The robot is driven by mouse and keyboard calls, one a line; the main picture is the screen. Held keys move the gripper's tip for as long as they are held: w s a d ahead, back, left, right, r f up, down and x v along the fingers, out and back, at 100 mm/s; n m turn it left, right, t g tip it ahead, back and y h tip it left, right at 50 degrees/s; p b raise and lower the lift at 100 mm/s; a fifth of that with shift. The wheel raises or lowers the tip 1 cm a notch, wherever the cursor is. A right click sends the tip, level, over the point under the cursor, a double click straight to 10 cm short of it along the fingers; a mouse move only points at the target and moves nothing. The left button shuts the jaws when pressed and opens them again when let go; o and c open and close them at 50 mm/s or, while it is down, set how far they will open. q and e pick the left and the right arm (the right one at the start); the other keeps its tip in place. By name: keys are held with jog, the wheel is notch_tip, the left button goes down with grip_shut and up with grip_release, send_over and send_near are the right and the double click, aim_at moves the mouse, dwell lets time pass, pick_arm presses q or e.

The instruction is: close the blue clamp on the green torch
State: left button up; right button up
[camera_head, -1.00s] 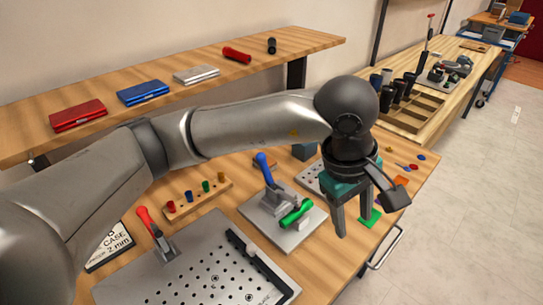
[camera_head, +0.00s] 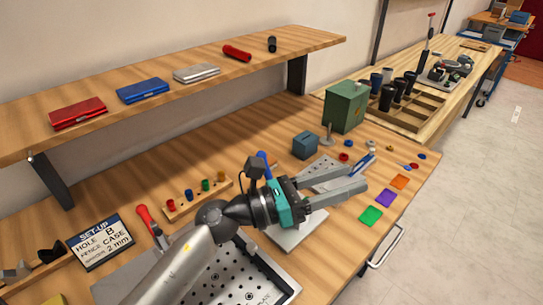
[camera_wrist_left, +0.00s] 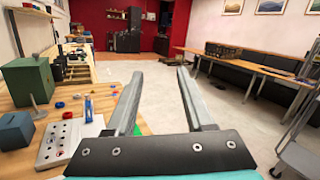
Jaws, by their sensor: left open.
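The blue clamp's handle (camera_head: 263,161) shows only as an upright tip behind my left gripper in the head view. Its grey base plate (camera_head: 300,235) sticks out below the gripper. The green torch is hidden behind my gripper and wrist. My left gripper (camera_head: 363,177) is open and empty. It lies over the clamp, with its fingers pointing right, past the clamp towards the table's right end. The clamp and torch do not show there.
A red-handled clamp (camera_head: 146,217) and a perforated plate (camera_head: 240,275) lie at the front left. A wooden rack of coloured pegs (camera_head: 200,198) stands behind. A blue box (camera_head: 306,145) and green box (camera_head: 346,106) stand at the back. Coloured squares (camera_head: 371,215) lie near the right edge.

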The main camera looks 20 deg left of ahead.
pick_arm(q)
jog(key=s+a+f+n+t+y, duration=0.25)
jog(key=a+f+n+y, duration=0.3)
jog(key=a, duration=0.45)
jog(key=s+a+f+n+t+y, duration=0.1)
jog(key=a+f+n+t+y, duration=0.4)
jog(key=a, duration=0.6)
jog(key=w+d+r+g+y+p, duration=0.1)
jog(key=w+d+g+p, duration=0.1)
jog(key=w, duration=1.3)
jog(key=shift+d+r, duration=0.15)
jog(key=shift+d, duration=0.4)
jog(key=shift+n, duration=0.25)
grip_shut()
